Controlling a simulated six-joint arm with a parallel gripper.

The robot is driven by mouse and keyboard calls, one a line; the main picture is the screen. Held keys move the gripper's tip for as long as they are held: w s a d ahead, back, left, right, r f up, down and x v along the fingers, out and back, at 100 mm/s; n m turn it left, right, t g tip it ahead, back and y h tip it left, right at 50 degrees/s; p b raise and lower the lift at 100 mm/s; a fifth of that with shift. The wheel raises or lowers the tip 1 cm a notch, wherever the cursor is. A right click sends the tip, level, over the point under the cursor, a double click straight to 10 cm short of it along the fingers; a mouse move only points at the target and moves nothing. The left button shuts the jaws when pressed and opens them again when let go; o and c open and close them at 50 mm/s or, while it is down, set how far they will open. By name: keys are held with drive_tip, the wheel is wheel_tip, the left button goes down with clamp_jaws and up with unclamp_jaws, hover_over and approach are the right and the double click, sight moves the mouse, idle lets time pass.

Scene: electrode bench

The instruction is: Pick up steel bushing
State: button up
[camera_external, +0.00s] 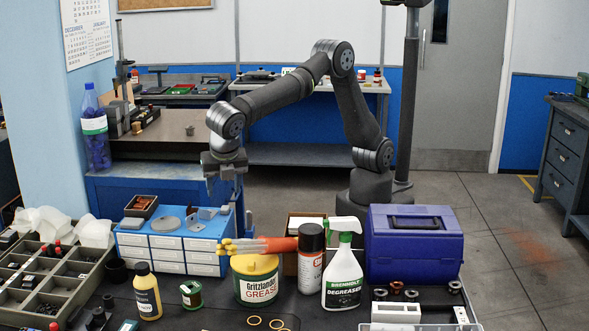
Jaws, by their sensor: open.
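My gripper (223,188) points down, open and empty, above the right part of the blue drawer cabinet (122,238) and clear of its top. On that cabinet lie a flat grey disc (166,223), a small grey metal piece (195,224) and a grey block (207,213). Several small ring-shaped metal parts, one of them here (397,288), sit in a row at the front right. A small grey cup-like part (190,130) stands on the back bench. I cannot tell which of these is the steel bushing; they are too small to make out.
A dark box with reddish contents (141,206) is on the cabinet's left. A grease tub (256,280), spray can (311,262), degreaser bottle (343,270) and blue toolbox (414,246) crowd the front bench. A divided tray (50,285) is at left.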

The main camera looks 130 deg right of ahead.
drive_tip(key=shift+c, duration=0.4)
drive_tip(key=shift+c, duration=0.8)
